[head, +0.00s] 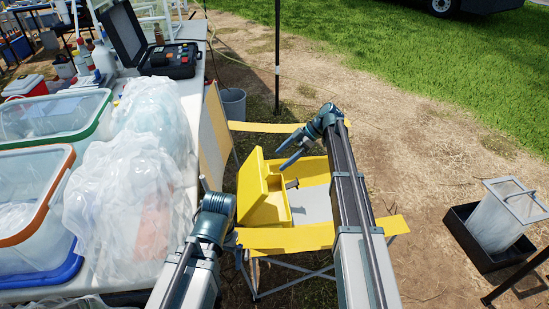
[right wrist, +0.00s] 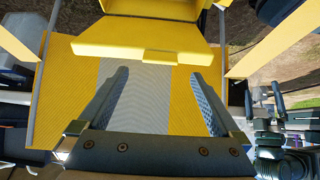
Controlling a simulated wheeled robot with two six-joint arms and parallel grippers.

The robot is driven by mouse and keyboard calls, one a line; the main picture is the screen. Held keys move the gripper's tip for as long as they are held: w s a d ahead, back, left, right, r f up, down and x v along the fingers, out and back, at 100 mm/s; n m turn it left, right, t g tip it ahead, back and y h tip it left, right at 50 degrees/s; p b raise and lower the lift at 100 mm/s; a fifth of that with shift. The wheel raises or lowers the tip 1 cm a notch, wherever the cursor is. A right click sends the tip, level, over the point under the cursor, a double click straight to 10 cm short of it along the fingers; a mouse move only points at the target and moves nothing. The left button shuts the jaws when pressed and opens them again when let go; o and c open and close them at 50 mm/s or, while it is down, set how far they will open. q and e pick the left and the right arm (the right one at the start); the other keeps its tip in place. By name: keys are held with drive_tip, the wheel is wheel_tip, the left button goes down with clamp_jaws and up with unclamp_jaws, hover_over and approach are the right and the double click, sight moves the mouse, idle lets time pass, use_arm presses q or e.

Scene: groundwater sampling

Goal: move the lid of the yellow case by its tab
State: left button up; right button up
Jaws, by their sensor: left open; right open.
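The yellow case (head: 264,207) stands on the seat of a folding chair. A tall yellow panel, which looks like its raised lid (head: 251,183), rises on the left side. A small dark piece (head: 292,184) shows at the case's right side. In the right wrist view the case (right wrist: 110,37) is at the top, with a pale yellow ledge that may be the tab (right wrist: 175,57). My right gripper (head: 291,151) is open and empty, above and right of the case; its fingers (right wrist: 160,100) are apart, short of the ledge. My left gripper (right wrist: 271,104) is open; its fingers are mostly hidden in the head view.
The chair has yellow armrests (head: 290,239) and a yellow and grey seat (head: 316,204). The table on the left holds clear bins (head: 28,215), plastic bags (head: 120,200) and an open black case (head: 170,60). A black tray (head: 470,238) with a container stands at right.

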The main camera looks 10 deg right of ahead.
use_arm(q)
wheel_tip(320, 180, up, 5)
drive_tip(key=p, duration=0.3)
drive_tip(key=shift+p, duration=0.3)
use_arm(e)
drive_tip(key=v, duration=0.6)
drive_tip(key=shift+d+r, duration=0.25)
use_arm(q)
drive_tip(key=shift+f, duration=0.1)
use_arm(e)
drive_tip(key=shift+c, duration=0.2)
